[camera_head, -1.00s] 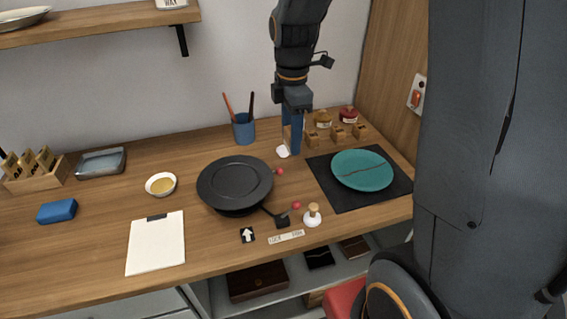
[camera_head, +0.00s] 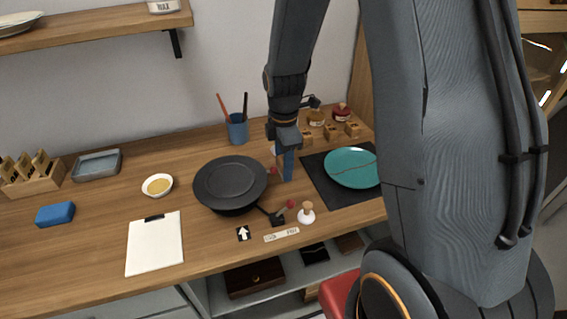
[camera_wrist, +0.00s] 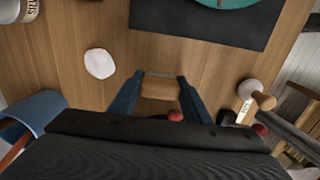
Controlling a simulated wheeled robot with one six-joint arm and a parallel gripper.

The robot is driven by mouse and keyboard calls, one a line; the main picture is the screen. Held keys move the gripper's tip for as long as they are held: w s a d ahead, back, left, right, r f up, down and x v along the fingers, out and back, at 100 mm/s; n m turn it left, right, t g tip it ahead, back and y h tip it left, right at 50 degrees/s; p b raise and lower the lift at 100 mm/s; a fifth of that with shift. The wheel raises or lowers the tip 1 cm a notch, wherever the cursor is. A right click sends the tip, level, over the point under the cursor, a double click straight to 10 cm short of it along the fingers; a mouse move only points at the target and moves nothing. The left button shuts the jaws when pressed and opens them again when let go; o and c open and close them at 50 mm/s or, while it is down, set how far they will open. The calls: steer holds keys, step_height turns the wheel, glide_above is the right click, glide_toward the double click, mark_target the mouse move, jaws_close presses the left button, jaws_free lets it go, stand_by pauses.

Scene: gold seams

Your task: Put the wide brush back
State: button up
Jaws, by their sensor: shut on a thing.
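My gripper (camera_head: 287,174) is over the table between the black turntable (camera_head: 231,181) and the dark mat (camera_head: 325,190), pointing down. In the wrist view its two blue fingers (camera_wrist: 158,97) are shut on a flat wooden piece (camera_wrist: 158,87) with a pale far edge, seemingly the wide brush. Its lower part is hidden or unclear, and I cannot tell whether it touches the table. A blue cup (camera_head: 237,130) with a red and a dark handle stands behind and to the left; it shows in the wrist view (camera_wrist: 38,108).
Small wooden blocks (camera_head: 352,130) and jars (camera_head: 341,112) stand at the back right. A teal plate (camera_head: 350,168) lies on the mat. A white-based knob (camera_head: 306,214) and red-tipped levers (camera_head: 291,204) are in front. A white round item (camera_wrist: 99,63) lies near my fingers.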

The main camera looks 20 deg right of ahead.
steer(key=shift+f, duration=0.15)
steer(key=o, duration=0.9)
steer(key=shift+o, duration=0.2)
step_height(320, 180, up, 12)
steer(key=b, duration=0.2)
steer(key=shift+r, duration=0.2)
